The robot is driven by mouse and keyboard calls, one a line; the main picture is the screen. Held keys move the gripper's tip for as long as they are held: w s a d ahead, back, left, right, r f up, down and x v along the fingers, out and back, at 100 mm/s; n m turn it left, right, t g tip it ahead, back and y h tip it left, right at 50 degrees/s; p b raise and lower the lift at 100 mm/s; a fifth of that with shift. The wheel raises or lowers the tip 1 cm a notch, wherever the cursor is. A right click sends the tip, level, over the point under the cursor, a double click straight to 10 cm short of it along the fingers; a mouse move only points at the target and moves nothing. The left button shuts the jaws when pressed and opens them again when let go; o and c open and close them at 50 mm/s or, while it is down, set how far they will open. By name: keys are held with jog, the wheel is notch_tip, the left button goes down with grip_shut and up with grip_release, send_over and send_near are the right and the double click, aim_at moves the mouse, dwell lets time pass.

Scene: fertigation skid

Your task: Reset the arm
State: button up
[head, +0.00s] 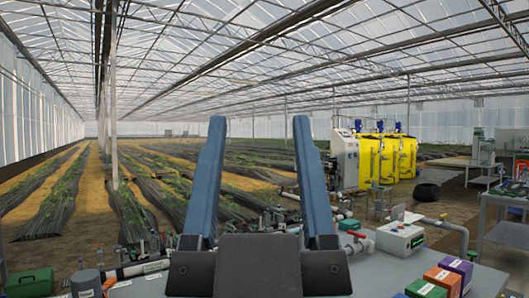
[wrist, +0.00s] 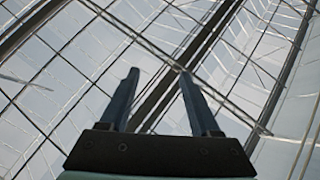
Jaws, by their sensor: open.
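My gripper (head: 258,135) stands large in the middle of the head view, its two blue fingers pointing up and well apart. Nothing is between the fingers, so it is open and empty. The dark palm block covers part of the grey bench (head: 352,277) behind it. In the wrist view my gripper (wrist: 158,78) points up at the greenhouse roof (wrist: 60,70), with only glass panes and beams behind it. No object touches the fingers in either view.
Several coloured boxes, among them an orange one (head: 442,281), and a white controller box (head: 400,238) stand on the bench at right. A green box (head: 29,283) is at lower left. Pipes and valves line the bench's far side. Yellow tanks (head: 385,158) stand beyond. Space above the bench is clear.

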jog(key=shift+s+d+r, duration=0.2)
jog(key=shift+s+r, duration=0.15)
jog(key=shift+r, duration=0.25)
notch_tip(320, 180, up, 20)
jog(key=p, duration=1.9)
jog(key=shift+f+p, duration=0.15)
jog(key=shift+p, duration=0.25)
